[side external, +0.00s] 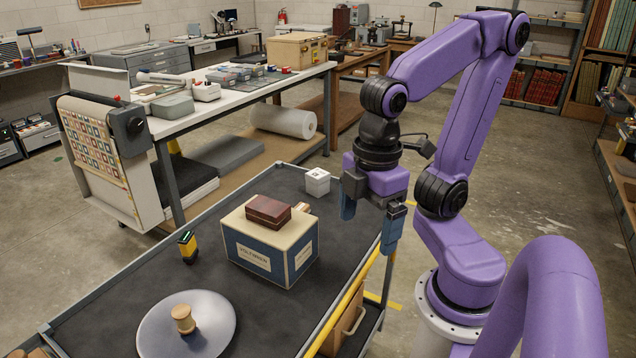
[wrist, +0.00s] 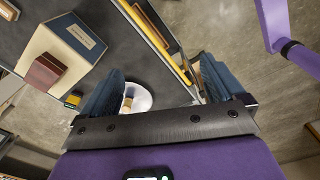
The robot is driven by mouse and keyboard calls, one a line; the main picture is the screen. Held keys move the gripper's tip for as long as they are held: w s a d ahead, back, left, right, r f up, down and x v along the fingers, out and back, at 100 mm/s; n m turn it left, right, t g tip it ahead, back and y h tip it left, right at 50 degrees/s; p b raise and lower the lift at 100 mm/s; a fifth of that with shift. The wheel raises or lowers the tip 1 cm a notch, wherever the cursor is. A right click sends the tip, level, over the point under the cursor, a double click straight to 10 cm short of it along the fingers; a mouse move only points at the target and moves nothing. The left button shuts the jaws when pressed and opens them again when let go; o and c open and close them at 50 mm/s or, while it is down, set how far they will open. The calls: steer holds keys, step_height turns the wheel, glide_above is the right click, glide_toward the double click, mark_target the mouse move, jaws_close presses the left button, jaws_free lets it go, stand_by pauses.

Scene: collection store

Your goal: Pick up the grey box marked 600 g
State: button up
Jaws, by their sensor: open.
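A small light grey box (side external: 318,181) with dark marks on its faces sits on the dark top of the cart (side external: 150,265), near its far end. The marks are too small to read as 600 g. My gripper (side external: 370,230) is open and empty, pointing down, to the right of the small box and above the cart's right edge. The gap between its fingers shows nothing held in the wrist view (wrist: 160,82). I cannot make out the small grey box in the wrist view.
A larger cream and blue box (side external: 270,246) stands mid-cart with a brown box (side external: 268,211) on top. A yellow and black item (side external: 187,247) stands to its left. A round grey plate (side external: 215,325) bearing a wooden spool (side external: 183,318) is at the near end. Bare cart top surrounds these.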

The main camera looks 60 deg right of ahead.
mark_target(315, 174)
steer(key=w+d+r+n+t+h, duration=0.1)
steer(key=w+d+h, duration=0.2)
steer(key=w, duration=1.1)
steer(key=w+d+r+n+h, duration=0.1)
steer(key=w+d+h, duration=0.25)
steer(key=w, duration=0.95)
steer(key=w+d+f+g+h, duration=0.15)
steer(key=w+d+h, duration=0.35)
steer(key=w+d, duration=0.75)
steer(key=d+f+g+h, duration=0.1)
steer(key=d+g+h, duration=0.15)
steer(key=d, duration=0.75)
step_height(315, 174, down, 17)
steer(key=shift+n+g+y, duration=0.3)
steer(key=shift+y, duration=0.1)
steer(key=x, duration=1.2)
steer(key=shift+s+r, duration=0.1)
steer(key=shift+r, duration=0.05)
steer(key=shift+s+x, duration=0.1)
steer(key=shift+x, duration=1.25)
steer(key=shift+s+x, duration=0.15)
steer(key=shift+x, duration=1.25)
steer(key=shift+a+r, duration=0.1)
steer(key=shift+r, duration=0.05)
steer(key=c, duration=1.6)
steer(key=shift+o, duration=0.2)
steer(key=shift+r, duration=0.1)
